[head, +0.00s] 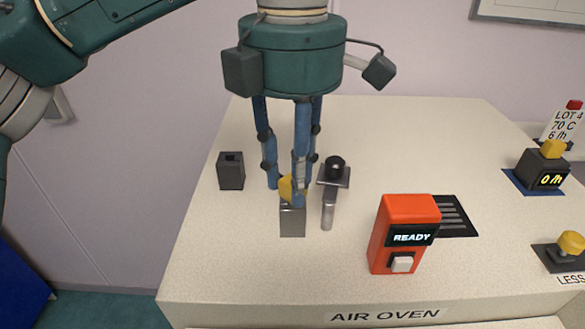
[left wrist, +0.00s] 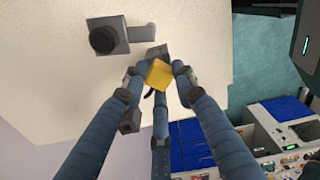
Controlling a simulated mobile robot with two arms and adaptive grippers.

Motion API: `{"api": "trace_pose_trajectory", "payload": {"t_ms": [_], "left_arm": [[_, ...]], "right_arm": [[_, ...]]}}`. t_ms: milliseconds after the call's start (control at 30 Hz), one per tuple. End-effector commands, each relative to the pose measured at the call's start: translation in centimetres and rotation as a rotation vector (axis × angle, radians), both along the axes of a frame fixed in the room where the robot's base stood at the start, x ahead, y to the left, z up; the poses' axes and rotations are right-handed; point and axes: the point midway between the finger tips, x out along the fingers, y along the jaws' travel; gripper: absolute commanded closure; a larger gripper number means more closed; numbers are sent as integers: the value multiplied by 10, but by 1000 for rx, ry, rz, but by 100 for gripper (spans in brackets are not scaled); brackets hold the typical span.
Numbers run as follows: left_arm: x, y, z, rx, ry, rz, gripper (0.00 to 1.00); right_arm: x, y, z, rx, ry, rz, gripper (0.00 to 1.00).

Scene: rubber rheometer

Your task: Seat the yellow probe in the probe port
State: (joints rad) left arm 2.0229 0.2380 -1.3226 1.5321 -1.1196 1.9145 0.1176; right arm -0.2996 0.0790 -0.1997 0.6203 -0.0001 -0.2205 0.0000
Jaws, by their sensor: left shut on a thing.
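The yellow probe (head: 285,188) is between the fingers of my left gripper (head: 288,186), which is shut on it. In the left wrist view the probe's yellow square top (left wrist: 159,75) shows between the fingertips of the gripper (left wrist: 161,80). A grey metal block (head: 292,222) stands directly below the probe; I cannot tell whether the two touch. A dark grey block with an opening in its top (head: 231,172) stands to the left, apart from the gripper. I cannot tell which block is the probe port. My right gripper is in neither view.
A black knob (head: 335,165) on a metal plate with a lever stands close right of the fingers. An orange READY box (head: 405,235) stands further right, beside a dark slotted vent (head: 455,215). The white oven top (head: 250,265) is clear at front left.

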Motion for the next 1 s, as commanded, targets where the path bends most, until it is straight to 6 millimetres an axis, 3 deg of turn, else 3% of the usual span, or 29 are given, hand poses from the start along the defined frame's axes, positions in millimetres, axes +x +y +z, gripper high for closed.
{"api": "trace_pose_trajectory", "payload": {"t_ms": [267, 300, 400, 733, 1000], "left_arm": [[0, 0, -11, -1, 0, 1, 99], [0, 0, -9, -1, 0, 1, 65], [0, 0, -9, -1, 0, 1, 51], [0, 0, -6, 0, 0, 0, 51], [0, 0, 20, 0, 0, 1, 51]], "right_arm": [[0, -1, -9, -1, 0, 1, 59], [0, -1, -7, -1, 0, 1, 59], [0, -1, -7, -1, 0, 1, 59], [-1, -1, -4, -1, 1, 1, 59], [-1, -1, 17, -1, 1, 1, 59]]}}
